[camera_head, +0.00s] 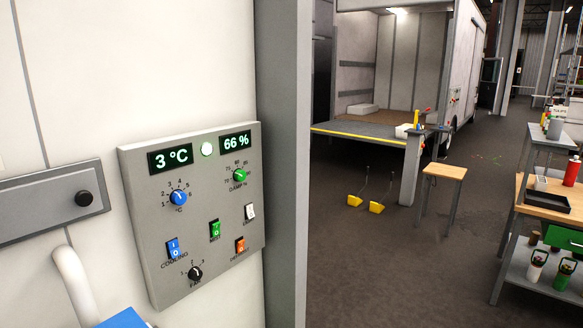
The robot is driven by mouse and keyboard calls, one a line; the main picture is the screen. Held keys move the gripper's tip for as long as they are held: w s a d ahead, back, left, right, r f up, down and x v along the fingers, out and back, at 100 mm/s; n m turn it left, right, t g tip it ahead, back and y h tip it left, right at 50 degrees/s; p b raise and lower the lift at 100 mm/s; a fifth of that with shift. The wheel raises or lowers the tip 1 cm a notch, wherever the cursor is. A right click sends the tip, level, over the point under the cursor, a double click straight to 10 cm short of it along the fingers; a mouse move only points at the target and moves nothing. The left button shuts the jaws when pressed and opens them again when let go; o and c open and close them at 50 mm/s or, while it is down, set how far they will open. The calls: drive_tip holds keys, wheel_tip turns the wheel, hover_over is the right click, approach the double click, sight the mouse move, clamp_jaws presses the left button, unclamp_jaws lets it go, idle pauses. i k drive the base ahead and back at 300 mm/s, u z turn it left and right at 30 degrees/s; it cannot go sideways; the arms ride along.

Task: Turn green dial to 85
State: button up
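The green dial (239,175) sits at the upper right of a grey control panel (140,215) on the wall at left. Small numbers surround it, with 80 near the top and "DAMP %" below. Its pointer is too small to read surely. The display (236,141) above it reads 66 %. My gripper is not in view, and nothing covers the dial.
The panel also has a blue dial (179,198), a black dial (195,273), several rocker switches and a 3 °C display (171,158). A grey post (285,160) stands right of it. Right lie open floor, a stool (445,172) and a workbench (548,202).

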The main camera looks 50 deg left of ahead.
sight(239, 175)
drive_tip(key=i, duration=1.1)
drive_tip(key=u, duration=4.1)
drive_tip(key=i, duration=0.5)
drive_tip(key=z, duration=0.05)
